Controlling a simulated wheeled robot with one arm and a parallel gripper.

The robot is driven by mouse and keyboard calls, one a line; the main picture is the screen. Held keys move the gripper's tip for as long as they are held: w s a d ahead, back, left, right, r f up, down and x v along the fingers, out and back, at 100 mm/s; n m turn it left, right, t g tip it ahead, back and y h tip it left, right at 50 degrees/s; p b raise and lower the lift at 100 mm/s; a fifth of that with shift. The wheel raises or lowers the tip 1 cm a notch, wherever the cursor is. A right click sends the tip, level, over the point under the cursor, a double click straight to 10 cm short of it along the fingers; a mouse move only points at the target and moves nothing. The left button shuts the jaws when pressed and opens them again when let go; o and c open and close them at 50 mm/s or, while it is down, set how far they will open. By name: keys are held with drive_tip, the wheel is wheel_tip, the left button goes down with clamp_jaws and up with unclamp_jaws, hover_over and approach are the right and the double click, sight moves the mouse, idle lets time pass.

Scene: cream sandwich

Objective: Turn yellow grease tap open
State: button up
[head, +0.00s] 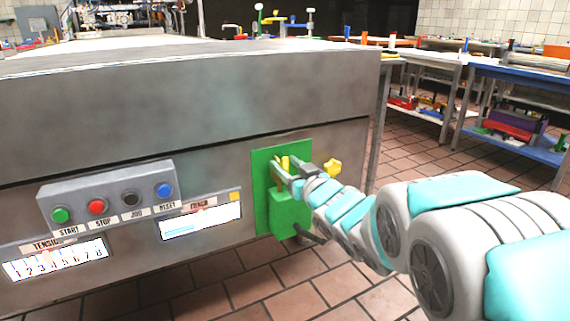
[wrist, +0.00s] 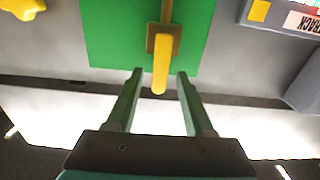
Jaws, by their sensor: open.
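The yellow grease tap (wrist: 161,66) shows in the wrist view as a lever with a brownish square hub, on a green panel (wrist: 115,40). In the head view the tap's yellow (head: 285,162) shows at the upper part of the green panel (head: 262,210), partly hidden by my gripper. My gripper (head: 281,173) is open at the panel. In the wrist view the lever's free end appears between its two fingertips, with a gap on each side. I see no contact, and the depth between them is hard to judge.
A yellow star-shaped knob (head: 331,168) sticks out right of the panel. A green box (head: 290,212) sits below the tap. Left on the grey machine (head: 200,100) is a button box (head: 110,192). Blue-topped tables (head: 520,72) stand at the right; tiled floor lies between.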

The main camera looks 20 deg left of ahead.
drive_tip(key=v, duration=0.6)
drive_tip(key=shift+s+d, duration=0.25)
drive_tip(key=w+d+f+m+h+p, duration=0.15)
drive_tip(key=d+h, duration=0.25)
drive_tip(key=d, duration=0.5)
drive_tip(key=w+d+f+m+h+p, duration=0.1)
drive_tip(key=d+f+m+h, duration=0.2)
drive_tip(key=d+h, duration=0.35)
drive_tip(key=s+d+f+m+g+h+p, duration=0.1)
drive_tip(key=s+d+f, duration=0.15)
drive_tip(key=d, duration=0.45)
drive_tip(key=s+d+f+m+g+h, duration=0.2)
drive_tip(key=s+d, duration=0.2)
drive_tip(key=d, duration=0.2)
drive_tip(key=s+d+f+m+g+h+p, duration=0.15)
drive_tip(key=s+d+g, duration=0.4)
drive_tip(key=s, duration=0.75)
drive_tip(key=s+d+m+g+y+p, duration=0.1)
drive_tip(key=s+g, duration=0.4)
drive_tip(key=s, duration=1.3)
drive_tip(key=shift+s+d+f, duration=0.15)
drive_tip(key=shift+s+f, duration=0.15)
